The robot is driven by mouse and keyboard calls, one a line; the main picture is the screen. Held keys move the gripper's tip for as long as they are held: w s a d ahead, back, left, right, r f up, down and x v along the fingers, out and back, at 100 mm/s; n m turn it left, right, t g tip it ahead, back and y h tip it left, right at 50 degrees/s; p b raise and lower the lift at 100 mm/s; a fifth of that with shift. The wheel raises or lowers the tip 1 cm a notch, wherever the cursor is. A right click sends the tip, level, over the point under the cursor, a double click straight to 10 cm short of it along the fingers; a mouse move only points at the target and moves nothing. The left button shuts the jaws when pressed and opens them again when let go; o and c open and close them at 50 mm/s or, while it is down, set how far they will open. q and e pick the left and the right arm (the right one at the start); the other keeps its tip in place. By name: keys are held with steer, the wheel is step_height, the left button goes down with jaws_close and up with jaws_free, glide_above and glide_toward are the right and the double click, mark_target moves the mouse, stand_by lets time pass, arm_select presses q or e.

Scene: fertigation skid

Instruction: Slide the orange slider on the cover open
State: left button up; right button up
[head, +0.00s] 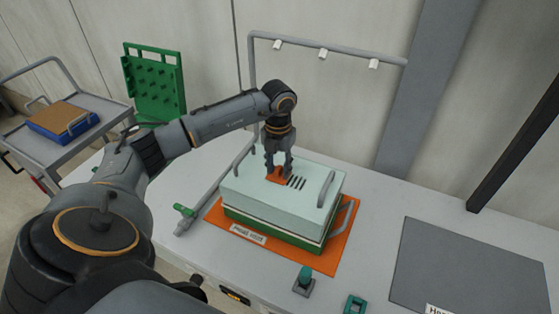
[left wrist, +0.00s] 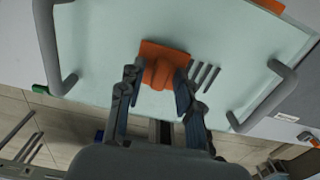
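The cover (head: 250,182) is a pale mint lid with two grey handles, on a green and white box (head: 275,233). The orange slider (head: 275,176) is on the cover's top, with several dark slots showing just right of it. In the left wrist view the slider (left wrist: 160,68) has a raised knob between the fingertips. My left gripper (head: 278,170) points down at the slider. Its fingers (left wrist: 158,78) close in on both sides of the knob and appear to touch it. The knob's far side is partly hidden. My right gripper is out of view.
The box stands on an orange mat (head: 325,262) on a pale bench. A grey pipe frame (head: 335,50) rises behind it. Teal-topped fittings (head: 304,279) stand in front. A grey mat (head: 465,275) lies right, clear. A trolley (head: 85,150) stands left.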

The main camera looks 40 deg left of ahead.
mark_target(278, 168)
arm_select(q)
steer(key=shift+r, duration=0.25)
step_height(278, 168, up, 12)
steer(key=shift+f, duration=0.2)
steer(key=shift+f, duration=0.1)
stand_by(0.7)
